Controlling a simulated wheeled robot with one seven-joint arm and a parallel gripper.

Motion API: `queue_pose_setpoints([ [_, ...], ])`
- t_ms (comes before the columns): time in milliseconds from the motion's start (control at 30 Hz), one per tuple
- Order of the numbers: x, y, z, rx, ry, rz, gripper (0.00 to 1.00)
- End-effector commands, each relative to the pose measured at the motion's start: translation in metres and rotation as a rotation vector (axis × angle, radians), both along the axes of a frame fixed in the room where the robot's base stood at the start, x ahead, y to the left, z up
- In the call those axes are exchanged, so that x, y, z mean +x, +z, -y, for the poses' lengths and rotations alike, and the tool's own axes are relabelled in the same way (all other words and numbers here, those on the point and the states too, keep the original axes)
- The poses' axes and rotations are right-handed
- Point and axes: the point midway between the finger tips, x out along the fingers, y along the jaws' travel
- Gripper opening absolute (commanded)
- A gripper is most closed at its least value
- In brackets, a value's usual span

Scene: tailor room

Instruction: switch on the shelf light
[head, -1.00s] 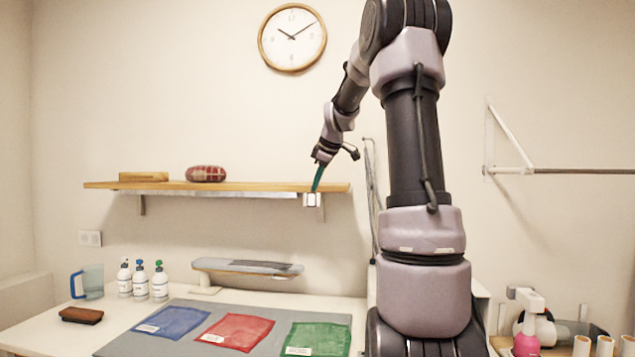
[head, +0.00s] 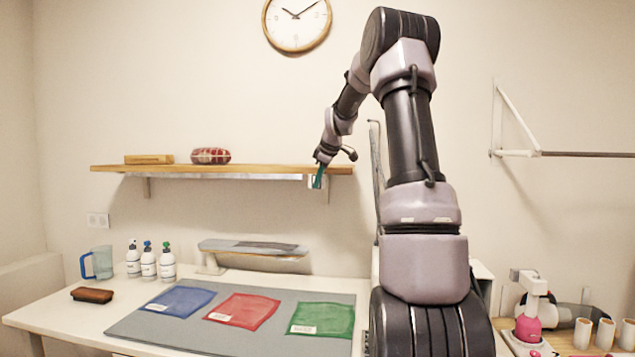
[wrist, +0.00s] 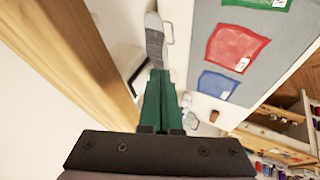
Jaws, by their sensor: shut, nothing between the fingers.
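The wooden wall shelf (head: 250,169) carries a pale light strip (head: 235,177) along its underside. I cannot tell that the strip is lit. A small white switch box (head: 311,183) sits below the shelf's right end. My gripper (head: 317,186) has green fingers, shut and empty, pointing down in front of the box and partly hiding it. I cannot tell whether the fingertips touch the box. In the wrist view the closed green fingers (wrist: 160,74) point past the shelf edge (wrist: 85,60), which runs along the left. The switch is not discernible there.
A wooden block (head: 149,159) and a red patterned cushion (head: 211,156) lie on the shelf. Below are a sleeve ironing board (head: 255,248), several spray bottles (head: 148,264) and coloured cloths (head: 244,312) on a table. The wall before the shelf is free.

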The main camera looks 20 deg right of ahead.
Motion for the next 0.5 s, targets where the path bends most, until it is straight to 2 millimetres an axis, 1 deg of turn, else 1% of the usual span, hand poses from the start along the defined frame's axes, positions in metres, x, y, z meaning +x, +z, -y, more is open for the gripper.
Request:
queue_pose_setpoints([
  [100,0.0043,-0.0027,0.0030,0.001,0.000,-0.001,0.00],
  [333,0.0037,-0.0018,0.0026,0.000,0.000,0.000,0.00],
  [500,0.0038,0.0030,0.0027,-0.001,0.000,0.001,0.00],
])
